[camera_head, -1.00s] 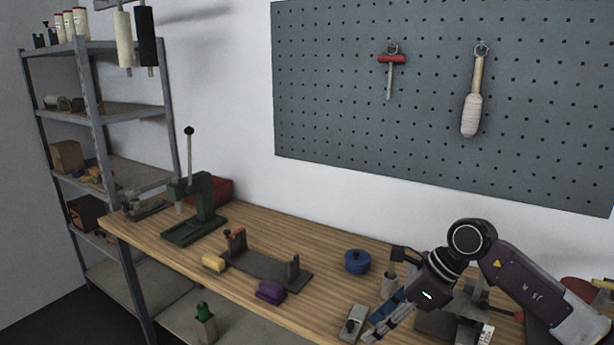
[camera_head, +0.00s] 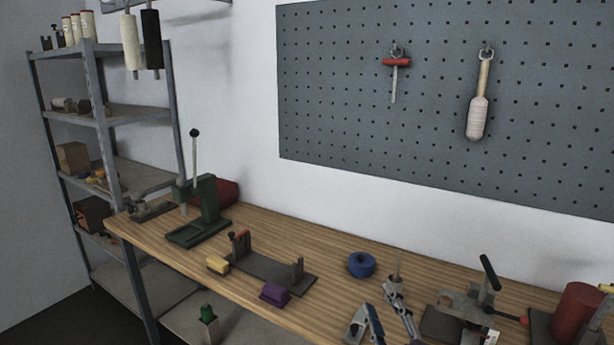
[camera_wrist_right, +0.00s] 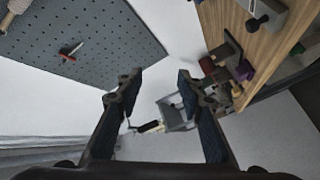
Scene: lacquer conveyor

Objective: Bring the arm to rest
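My right gripper (camera_head: 381,298) shows at the bottom of the head view, over the front part of the wooden bench (camera_head: 330,255). Its two fingers are spread with a gap between them. In the right wrist view its fingers (camera_wrist_right: 158,82) stand apart with nothing held between them. The rest of the right arm is out of the head view. My left gripper is in neither view.
The bench holds a green press (camera_head: 205,212), a dark fixture (camera_head: 262,268), a yellow block (camera_head: 218,264), a purple block (camera_head: 275,294), a blue round piece (camera_head: 361,264) and a clamp (camera_head: 466,303). A pegboard (camera_head: 430,120) hangs behind; a shelf (camera_head: 110,120) stands left.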

